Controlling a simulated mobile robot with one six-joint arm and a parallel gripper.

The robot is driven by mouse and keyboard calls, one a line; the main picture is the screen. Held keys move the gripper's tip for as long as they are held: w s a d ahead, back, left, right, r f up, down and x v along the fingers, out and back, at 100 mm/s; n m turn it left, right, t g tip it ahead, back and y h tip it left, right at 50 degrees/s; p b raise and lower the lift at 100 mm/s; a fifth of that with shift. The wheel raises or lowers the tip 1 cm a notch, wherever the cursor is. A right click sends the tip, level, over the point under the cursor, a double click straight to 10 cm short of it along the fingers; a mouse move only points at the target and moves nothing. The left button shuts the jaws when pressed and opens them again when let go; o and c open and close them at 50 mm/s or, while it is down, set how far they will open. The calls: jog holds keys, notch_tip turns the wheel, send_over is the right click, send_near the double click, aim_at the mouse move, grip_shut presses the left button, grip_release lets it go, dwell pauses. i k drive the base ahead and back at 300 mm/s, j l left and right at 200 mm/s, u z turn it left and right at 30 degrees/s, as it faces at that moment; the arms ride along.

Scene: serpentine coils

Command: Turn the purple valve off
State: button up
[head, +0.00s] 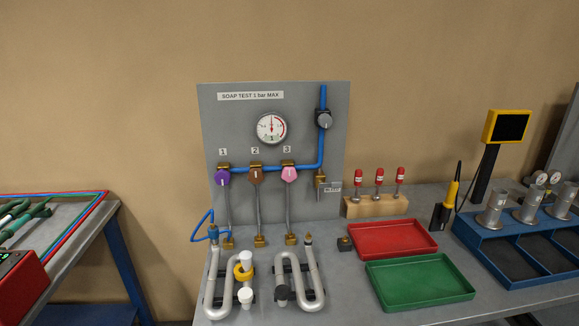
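The purple valve (223,177) is the leftmost of three valves on the blue pipe of the grey panel (225,110), under the label 1. Its knob has a pale mark on its face, too small to read for its setting. A thin grey tube runs down from it to a brass fitting (228,243). The brown valve (256,177) sits under label 2 and the pink valve (289,174) under label 3. My gripper is not in view.
Red (393,254) and green (418,302) trays lie right. Space directly before the valves looks clear.

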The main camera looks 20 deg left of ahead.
aim_at(223, 176)
jog(key=k+l+u, duration=0.15)
jog(key=u, duration=1.4)
jog(key=i+j+z, duration=0.15)
jog(key=i+j, duration=0.15)
jog(key=i+j+z, duration=0.35)
jog(key=i+j, duration=0.15)
jog(key=j, duration=0.2)
jog(key=i+j+z, duration=0.2)
jog(key=j, duration=0.2)
jog(key=i+j+z, duration=0.15)
jog(key=j, duration=0.25)
jog(key=i, duration=0.1)
